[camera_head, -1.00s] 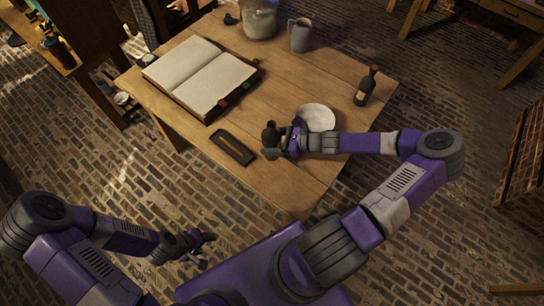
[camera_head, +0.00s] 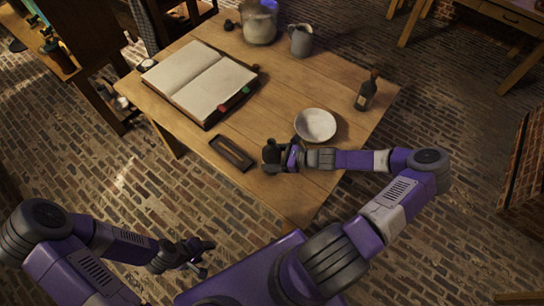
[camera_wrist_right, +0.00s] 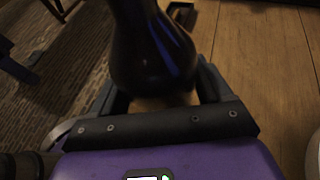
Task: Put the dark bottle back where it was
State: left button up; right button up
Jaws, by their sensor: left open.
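A dark, glossy, bulbous bottle (camera_head: 271,152) is between the fingers of my right gripper (camera_head: 276,158), near the front edge of the wooden table. In the right wrist view the bottle (camera_wrist_right: 150,45) stands between the fingers with its rounded part near the gripper body. The head view is too small to tell whether its base touches the table. Another dark bottle (camera_head: 365,95), with a pale label and a brownish top, stands upright at the table's right edge. My left gripper (camera_head: 207,257) is open and empty, off the table at the lower left.
A narrow dark tray (camera_head: 231,153) lies left of the right gripper. An open book (camera_head: 200,83), a grey jug (camera_head: 301,41) and a large pot (camera_head: 259,22) are further back. The table's middle is clear.

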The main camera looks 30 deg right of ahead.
jog(key=o, duration=0.3)
jog(key=shift+o, duration=0.2)
jog(key=shift+r, duration=0.2)
jog(key=p+v, duration=0.2)
jog(key=v, duration=1)
